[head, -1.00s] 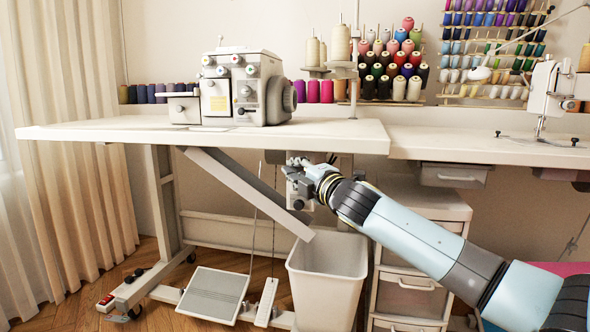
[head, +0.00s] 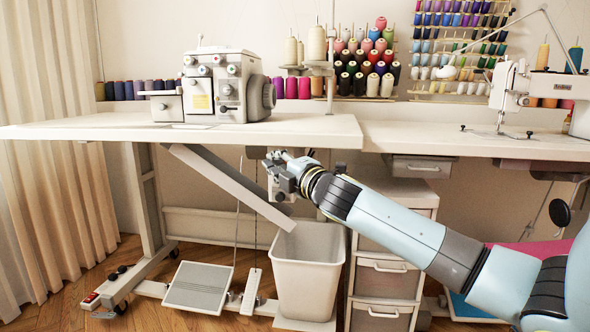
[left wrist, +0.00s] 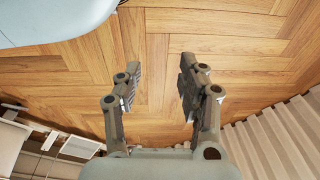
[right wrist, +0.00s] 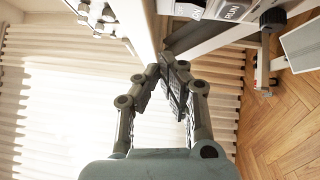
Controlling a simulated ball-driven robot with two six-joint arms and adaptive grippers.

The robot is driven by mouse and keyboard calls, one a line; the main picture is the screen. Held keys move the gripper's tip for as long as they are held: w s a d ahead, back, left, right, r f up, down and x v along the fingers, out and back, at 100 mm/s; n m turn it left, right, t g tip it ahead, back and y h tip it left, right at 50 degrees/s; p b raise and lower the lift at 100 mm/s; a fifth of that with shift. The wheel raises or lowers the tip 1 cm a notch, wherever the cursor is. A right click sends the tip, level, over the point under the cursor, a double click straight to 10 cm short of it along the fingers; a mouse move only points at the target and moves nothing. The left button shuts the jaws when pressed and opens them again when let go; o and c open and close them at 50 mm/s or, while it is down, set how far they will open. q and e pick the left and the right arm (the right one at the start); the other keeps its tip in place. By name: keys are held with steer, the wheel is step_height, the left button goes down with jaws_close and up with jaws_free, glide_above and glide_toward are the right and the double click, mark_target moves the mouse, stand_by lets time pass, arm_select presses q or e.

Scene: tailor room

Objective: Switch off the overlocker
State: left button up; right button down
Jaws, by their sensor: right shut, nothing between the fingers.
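The overlocker (head: 230,92) is a grey-white machine with several dials, standing on the left table. My right gripper (head: 277,170) is under the front edge of that table, shut and empty, beside the slanted white panel. In the right wrist view its fingertips (right wrist: 172,70) meet. My left gripper (left wrist: 158,85) is open and empty above the wooden floor.
A white bin (head: 305,270) and a drawer unit (head: 385,265) stand below the right arm. The slanted panel (head: 225,185) hangs under the table. Foot pedals (head: 198,287) lie on the floor. Thread cones and a sewing machine (head: 505,90) are at the right.

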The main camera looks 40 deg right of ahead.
arm_select(q)
steer(key=shift+w+d+r+t, duration=0.3)
steer(key=shift+w+d+r, duration=0.1)
steer(key=shift+w+r, duration=0.3)
arm_select(e)
steer(key=s, duration=0.8)
steer(key=shift+a, duration=0.15)
arm_select(q)
steer(key=shift+w+r, duration=0.1)
steer(key=shift+w, duration=0.05)
